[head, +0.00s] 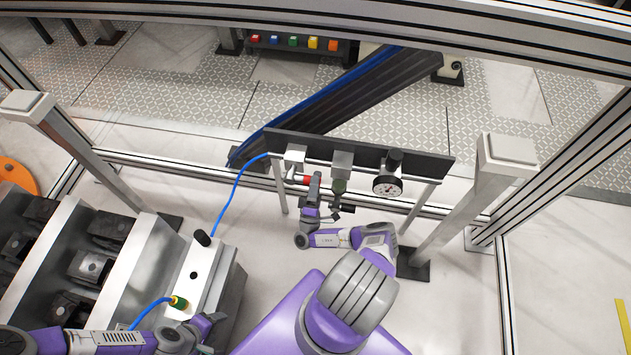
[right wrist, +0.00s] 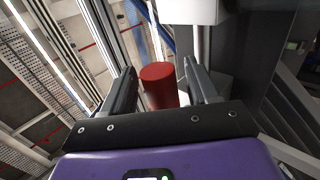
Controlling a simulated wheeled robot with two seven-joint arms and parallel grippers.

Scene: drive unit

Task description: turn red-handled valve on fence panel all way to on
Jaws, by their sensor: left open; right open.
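The fence panel (head: 430,164) is a dark strip with fittings, at the upper middle of the head view. The valve's white block (head: 295,155) is at its left end, with a blue hose. The red handle (head: 306,180) shows just below the block, partly hidden by my right arm. In the right wrist view the red handle (right wrist: 159,86) stands between the two fingers of my right gripper (right wrist: 159,72), which is open around it. Contact cannot be told. My left gripper (head: 212,328) is open and empty at the lower left, below the green-and-yellow hose fitting.
A grey regulator block (head: 342,162) and a round gauge (head: 387,186) sit right of the valve. A white box (head: 203,275) with a black knob stands at left beside metal fixtures. Frame posts (head: 465,210) flank the panel.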

